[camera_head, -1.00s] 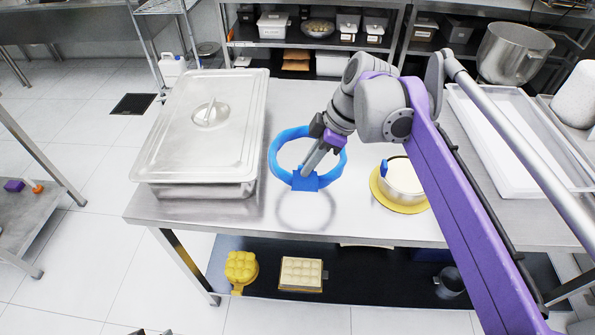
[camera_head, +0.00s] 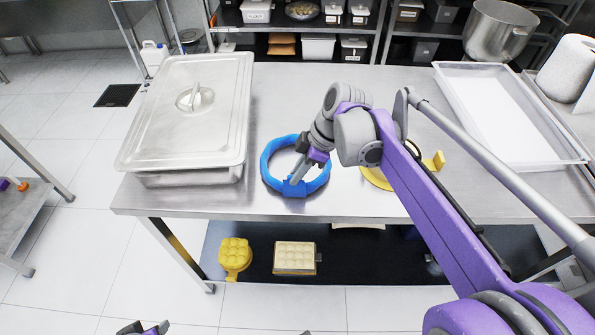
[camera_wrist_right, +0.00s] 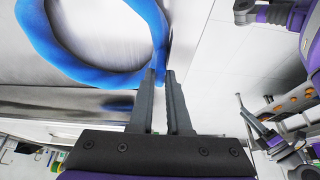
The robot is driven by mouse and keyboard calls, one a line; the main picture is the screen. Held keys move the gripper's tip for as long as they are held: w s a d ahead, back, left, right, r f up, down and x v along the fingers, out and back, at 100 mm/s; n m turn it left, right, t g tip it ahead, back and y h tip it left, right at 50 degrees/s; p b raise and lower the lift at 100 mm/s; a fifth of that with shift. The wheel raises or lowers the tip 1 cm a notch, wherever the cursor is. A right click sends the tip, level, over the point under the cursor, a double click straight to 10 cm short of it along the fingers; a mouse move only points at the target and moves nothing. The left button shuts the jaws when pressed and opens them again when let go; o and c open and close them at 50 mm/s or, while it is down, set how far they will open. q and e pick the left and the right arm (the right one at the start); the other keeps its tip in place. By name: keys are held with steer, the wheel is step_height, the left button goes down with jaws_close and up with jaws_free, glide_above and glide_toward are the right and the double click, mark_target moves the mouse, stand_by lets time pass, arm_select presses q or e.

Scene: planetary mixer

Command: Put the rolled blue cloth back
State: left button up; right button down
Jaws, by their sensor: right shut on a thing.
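The rolled blue cloth shows as a thick blue ring (camera_head: 267,172) with a flat tab at its near side. It is at the front middle of the steel table (camera_head: 230,203), on or just above the top. My right gripper (camera_head: 295,179) is shut on the near side of the ring, by the tab. The right wrist view shows the blue ring (camera_wrist_right: 75,72) at the fingertips of the right gripper (camera_wrist_right: 162,76). A small part of my left gripper (camera_head: 143,328) shows at the bottom edge; its jaws are not clear.
A lidded steel pan (camera_head: 190,115) stands left of the ring. A yellow piece (camera_head: 374,179) lies to the right, mostly behind my right arm. A white tray (camera_head: 500,110) and a paper roll (camera_head: 568,68) stand further right. Yellow and cream moulds (camera_head: 235,256) sit on the lower shelf.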

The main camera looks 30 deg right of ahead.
steer(key=c, duration=0.9)
jaws_free()
steer(key=shift+f, duration=0.1)
steer(key=p+v, duration=0.1)
steer(key=v, duration=1.1)
steer(key=s+a+f+m+t+h, duration=0.1)
steer(key=s+a+f+m, duration=0.2)
steer(key=f, duration=0.3)
steer(key=s+a+f+m+h, duration=0.1)
steer(key=s+a+f+m, duration=0.3)
steer(key=f+m, duration=0.1)
steer(key=s+a+f+m+t+h, duration=0.1)
steer(key=s+a+f+m+h, duration=0.1)
steer(key=f, duration=0.6)
steer(key=shift+s+a+f+m+t, duration=0.1)
steer(key=shift+s+a+m+t, duration=0.05)
steer(key=shift+s+a+m, duration=0.3)
steer(key=shift+s+a+m+t, duration=0.15)
steer(key=shift+s+a+m, duration=0.1)
steer(key=shift+s+m, duration=0.35)
steer(key=shift+s, duration=0.1)
